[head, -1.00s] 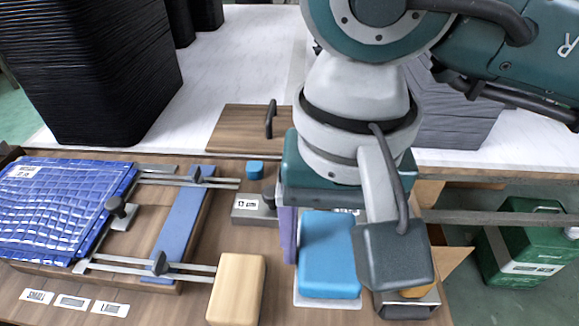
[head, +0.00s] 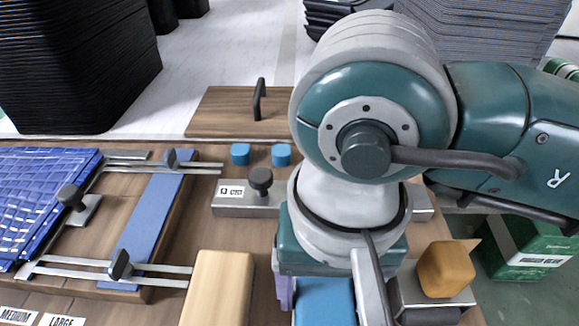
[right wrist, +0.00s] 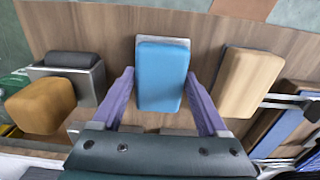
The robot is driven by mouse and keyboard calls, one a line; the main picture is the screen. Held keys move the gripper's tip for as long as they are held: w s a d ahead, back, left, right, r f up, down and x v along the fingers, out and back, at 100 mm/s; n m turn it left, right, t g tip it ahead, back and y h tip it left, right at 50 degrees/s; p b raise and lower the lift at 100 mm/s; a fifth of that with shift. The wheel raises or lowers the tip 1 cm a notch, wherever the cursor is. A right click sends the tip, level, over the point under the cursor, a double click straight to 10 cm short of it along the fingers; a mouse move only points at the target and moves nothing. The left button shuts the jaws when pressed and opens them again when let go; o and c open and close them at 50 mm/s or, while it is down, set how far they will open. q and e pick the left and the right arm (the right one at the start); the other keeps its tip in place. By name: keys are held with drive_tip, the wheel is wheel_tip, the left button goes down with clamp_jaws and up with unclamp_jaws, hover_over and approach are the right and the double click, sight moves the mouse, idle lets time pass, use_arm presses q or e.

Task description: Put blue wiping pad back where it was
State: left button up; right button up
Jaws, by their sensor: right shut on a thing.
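The blue wiping pad (head: 325,303) shows at the bottom centre of the head view, partly hidden by my right arm and cut off by the frame edge. In the right wrist view the whole pad (right wrist: 162,75) is visible between the two purple fingers of my right gripper (right wrist: 161,92). The right gripper (head: 318,290) is shut on it. A pale edge shows under the pad's end in the wrist view; I cannot tell whether the pad touches the table. My left gripper is out of view.
A tan block (head: 218,290) stands left of the pad. An orange block (head: 446,269) on a metal base is to the right. A metal fixture with a black knob (head: 260,180) and two small blue pieces (head: 281,155) lie behind. A clamped blue strip (head: 150,220) is at left.

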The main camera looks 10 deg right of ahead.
sight(324, 292)
drive_tip(key=o, duration=0.7)
drive_tip(key=shift+f, duration=0.15)
drive_tip(key=o, duration=0.4)
drive_tip(key=shift+r, duration=0.65)
wheel_tip(324, 292, up, 11)
drive_tip(key=shift+r+p, duration=0.1)
drive_tip(key=shift+p, duration=0.8)
